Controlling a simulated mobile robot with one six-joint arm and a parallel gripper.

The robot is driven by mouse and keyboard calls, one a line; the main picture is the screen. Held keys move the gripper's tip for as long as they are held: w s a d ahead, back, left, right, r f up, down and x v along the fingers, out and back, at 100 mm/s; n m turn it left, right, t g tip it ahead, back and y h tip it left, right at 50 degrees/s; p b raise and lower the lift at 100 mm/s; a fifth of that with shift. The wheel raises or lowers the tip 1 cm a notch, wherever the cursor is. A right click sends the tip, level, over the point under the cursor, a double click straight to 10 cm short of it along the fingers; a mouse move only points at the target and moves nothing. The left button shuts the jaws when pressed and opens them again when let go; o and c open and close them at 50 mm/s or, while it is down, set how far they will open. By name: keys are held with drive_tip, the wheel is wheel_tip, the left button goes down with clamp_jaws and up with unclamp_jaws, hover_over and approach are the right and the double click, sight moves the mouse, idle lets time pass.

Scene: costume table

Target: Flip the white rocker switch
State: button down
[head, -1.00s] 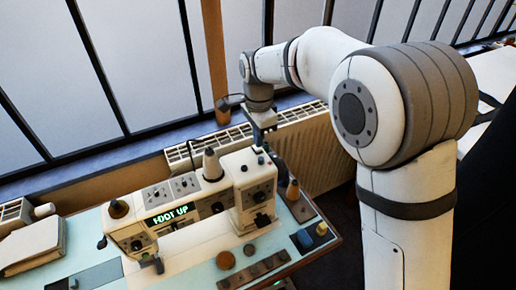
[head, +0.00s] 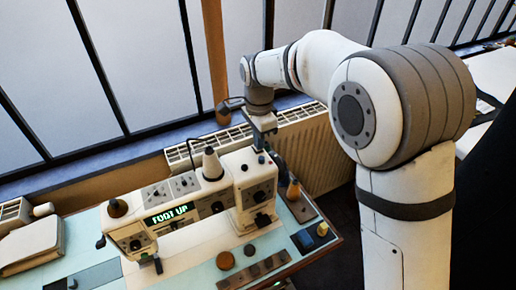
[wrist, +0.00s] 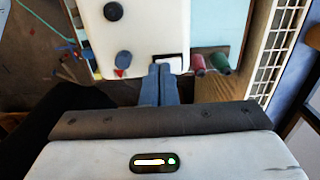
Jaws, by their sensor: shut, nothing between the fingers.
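The white sewing machine (head: 190,197) stands on the pale blue table, its lit display reading "FOOT UP". In the wrist view, a small white rectangular piece with a dark surround, which looks like the white rocker switch (wrist: 174,61), sits at the edge of the machine's body (wrist: 140,35). My gripper (wrist: 160,69) is shut and empty, its fingertips at or just over the switch and partly covering it. I cannot tell whether they touch it. In the head view my gripper (head: 262,145) points down at the machine's right end; the switch cannot be made out there.
Dark knobs (wrist: 124,58) sit on the machine beside my fingers. A red spool (wrist: 198,65) and a green spool (wrist: 220,63) stand close on the right. A radiator (head: 310,150) and barred window are behind the table. A book (head: 30,247) lies at the left.

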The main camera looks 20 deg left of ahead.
drive_tip(key=shift+f, duration=0.35)
drive_tip(key=shift+r+p, duration=2.4)
drive_tip(key=shift+r, duration=1.1)
